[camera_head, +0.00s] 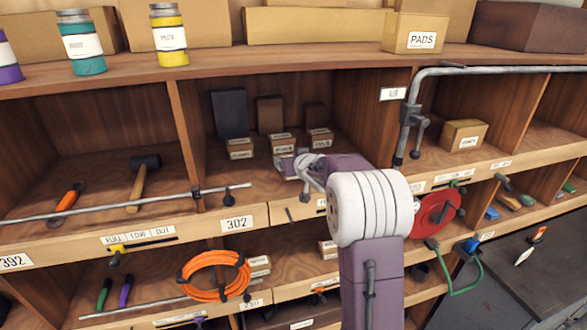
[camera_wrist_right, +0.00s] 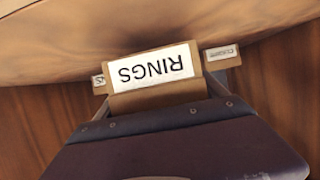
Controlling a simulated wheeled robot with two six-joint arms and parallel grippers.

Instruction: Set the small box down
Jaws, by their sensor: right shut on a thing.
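The small box is cardboard with a white label reading RINGS, upside down in the right wrist view (camera_wrist_right: 155,78). In the head view it appears as the middle box (camera_head: 284,144) of a row inside the cubby marked 302. My right gripper (camera_head: 288,162) reaches into this cubby and is shut on the small box, with a finger at each side in the wrist view. I cannot tell whether the box's underside touches the shelf board (camera_head: 250,190). My left gripper is not in view.
Similar small boxes stand close on the left (camera_head: 240,148) and right (camera_head: 320,138), with taller dark boxes (camera_head: 230,113) behind. The cubby has wooden side walls (camera_head: 187,135). A grey pipe (camera_head: 409,110) runs along the right divider. Bare shelf lies at the cubby's front left.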

